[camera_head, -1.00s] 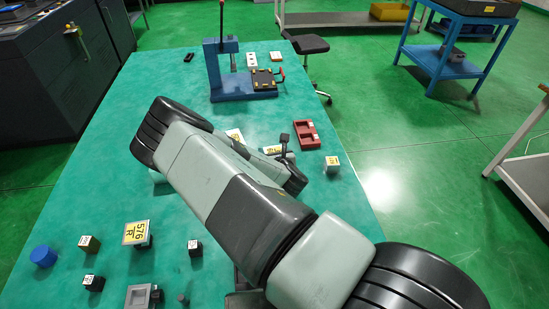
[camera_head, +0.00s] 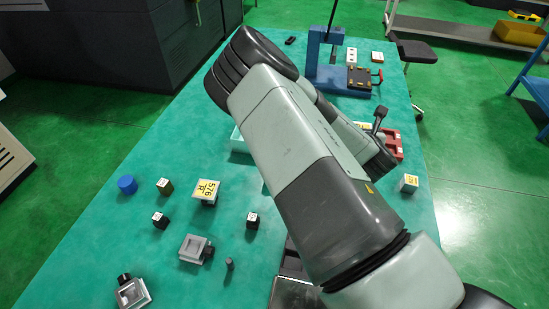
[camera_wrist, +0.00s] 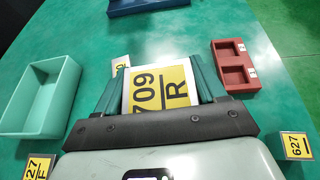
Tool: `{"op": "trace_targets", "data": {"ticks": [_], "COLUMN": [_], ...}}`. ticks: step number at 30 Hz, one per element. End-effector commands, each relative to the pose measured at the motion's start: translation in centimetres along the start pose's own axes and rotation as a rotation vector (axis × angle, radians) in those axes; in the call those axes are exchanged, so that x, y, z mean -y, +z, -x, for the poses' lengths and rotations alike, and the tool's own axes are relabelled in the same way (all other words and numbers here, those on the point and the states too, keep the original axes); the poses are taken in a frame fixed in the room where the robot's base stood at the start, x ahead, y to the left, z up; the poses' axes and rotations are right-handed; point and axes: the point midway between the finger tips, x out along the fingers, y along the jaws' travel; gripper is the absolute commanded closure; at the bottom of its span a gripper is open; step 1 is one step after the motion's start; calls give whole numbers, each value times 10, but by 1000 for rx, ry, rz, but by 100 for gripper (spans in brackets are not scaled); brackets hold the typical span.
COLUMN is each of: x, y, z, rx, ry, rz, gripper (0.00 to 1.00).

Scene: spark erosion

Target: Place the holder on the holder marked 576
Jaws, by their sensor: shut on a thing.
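In the wrist view my gripper (camera_wrist: 158,72) is shut on a holder with a yellow and white label reading 709 R (camera_wrist: 160,98), its two teal fingers on either side of it. In the head view my arm hides the gripper and the held holder. The holder marked 576 R (camera_head: 206,190) sits on the left part of the green table, its yellow and white label facing up. It is well to the left of my arm, apart from the gripper, with nothing on top of it.
Small dark blocks (camera_head: 253,219), a blue cylinder (camera_head: 127,185) and grey fixtures (camera_head: 193,249) stand around the 576 holder. A teal bin (camera_wrist: 68,112) and a red tray (camera_wrist: 222,52) flank the gripper. A 627 holder (camera_wrist: 295,146) is at right. A blue press (camera_head: 325,75) stands behind.

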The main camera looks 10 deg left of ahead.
Motion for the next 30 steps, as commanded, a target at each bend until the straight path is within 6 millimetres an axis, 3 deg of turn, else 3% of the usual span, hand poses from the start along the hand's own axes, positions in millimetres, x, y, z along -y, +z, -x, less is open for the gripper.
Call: {"op": "trace_targets", "data": {"ticks": [4, 7, 14, 20, 24, 30], "x": [-12, -40, -149, -245, -306, -371], "y": [2, 6, 13, 12, 7, -4], "z": [1, 4, 29, 71, 110, 167], "rx": [2, 5, 12, 13, 11, 6], "ry": [17, 54, 205, 349, 453, 579], "rz": [6, 20, 81, 140, 182, 235], "gripper": [73, 73, 73, 73, 73, 73]}}
